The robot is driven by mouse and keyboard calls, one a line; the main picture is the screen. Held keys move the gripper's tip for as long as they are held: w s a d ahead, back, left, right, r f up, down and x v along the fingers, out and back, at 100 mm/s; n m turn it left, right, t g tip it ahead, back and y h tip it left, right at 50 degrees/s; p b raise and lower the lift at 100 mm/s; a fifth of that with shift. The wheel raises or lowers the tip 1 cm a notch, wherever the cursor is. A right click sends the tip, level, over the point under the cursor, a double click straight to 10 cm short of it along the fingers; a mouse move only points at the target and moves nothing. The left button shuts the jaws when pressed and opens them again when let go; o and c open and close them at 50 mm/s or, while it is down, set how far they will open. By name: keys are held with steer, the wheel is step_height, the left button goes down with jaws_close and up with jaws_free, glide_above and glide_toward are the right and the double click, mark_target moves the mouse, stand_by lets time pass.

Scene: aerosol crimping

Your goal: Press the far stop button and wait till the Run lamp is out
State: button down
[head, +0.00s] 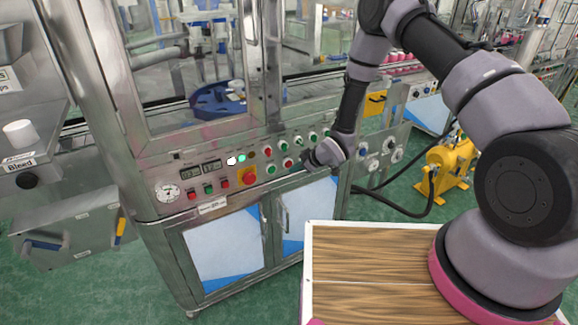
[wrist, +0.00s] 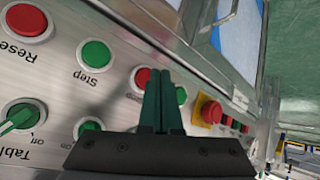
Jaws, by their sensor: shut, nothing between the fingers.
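My gripper (wrist: 157,75) is shut and empty, its dark green fingers pointing at the control panel. In the wrist view, a red button (wrist: 142,76) sits beside the fingertips, partly covered by them; its label is only partly visible and I cannot read it. I cannot tell whether the fingers touch it. A green button (wrist: 181,95) shows just right of the fingers. In the head view, my gripper (head: 310,160) is at the panel's right part, near this red button (head: 287,162). A green-cyan lamp (head: 241,158) and a white lamp (head: 232,161) look lit; their labels are unreadable.
A red mushroom button on a yellow block (wrist: 210,111) is further along the panel. A green Step button (wrist: 95,53) and a red Reset button (wrist: 27,20) are close by. A wood-topped table (head: 370,265) stands in front of the machine. A yellow unit (head: 447,168) stands at right.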

steer(key=shift+w, duration=0.1)
steer(key=shift+w+a, duration=0.2)
steer(key=shift+w, duration=0.05)
stand_by(0.3)
steer(key=shift+w+a, duration=0.25)
steer(key=shift+w, duration=0.1)
stand_by(0.6)
stand_by(0.3)
steer(key=shift+s+d, duration=0.45)
steer(key=shift+s, duration=0.3)
steer(key=s+d, duration=0.1)
steer(key=s, duration=0.1)
steer(key=s+d, duration=0.1)
steer(key=s, duration=0.1)
steer(key=shift+d, duration=0.4)
